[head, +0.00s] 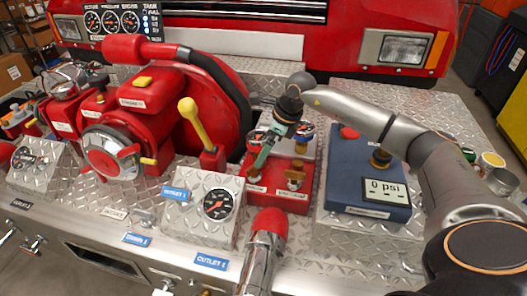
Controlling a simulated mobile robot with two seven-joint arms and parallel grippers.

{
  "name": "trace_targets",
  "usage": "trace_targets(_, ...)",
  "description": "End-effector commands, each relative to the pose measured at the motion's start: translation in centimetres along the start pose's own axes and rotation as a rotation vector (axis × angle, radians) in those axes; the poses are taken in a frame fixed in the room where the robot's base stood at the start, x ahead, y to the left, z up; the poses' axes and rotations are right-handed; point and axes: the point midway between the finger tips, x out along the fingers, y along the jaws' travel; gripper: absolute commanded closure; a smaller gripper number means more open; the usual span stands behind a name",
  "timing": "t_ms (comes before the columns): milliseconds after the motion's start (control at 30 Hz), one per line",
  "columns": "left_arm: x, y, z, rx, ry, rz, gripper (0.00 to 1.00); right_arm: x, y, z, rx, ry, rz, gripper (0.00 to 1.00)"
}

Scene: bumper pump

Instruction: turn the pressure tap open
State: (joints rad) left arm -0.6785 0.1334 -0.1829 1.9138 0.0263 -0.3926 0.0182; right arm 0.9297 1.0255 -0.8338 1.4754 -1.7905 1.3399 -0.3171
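My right arm comes in from the right, and its gripper (262,160) points down over the left part of a red block (277,193). Its fingertips are close to a brass fitting on that block; I cannot tell whether they touch it, or how far apart they are. A second brass tap (295,175) stands upright on the block's right side. No label shows which is the pressure tap. My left gripper is out of view.
A red pump (125,135) with a yellow-knobbed lever (195,122) stands left. A gauge box (205,208) and a red-capped metal pipe (267,235) are near the front. Small round gauges (304,131) sit behind the red block.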

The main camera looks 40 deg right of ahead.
Motion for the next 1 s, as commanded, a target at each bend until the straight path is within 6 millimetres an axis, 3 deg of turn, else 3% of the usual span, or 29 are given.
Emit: trace_targets(1000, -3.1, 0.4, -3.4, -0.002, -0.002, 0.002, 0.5, -7.0, 0.6, -0.4, 0.003, 0.011, 0.006, 0.0)
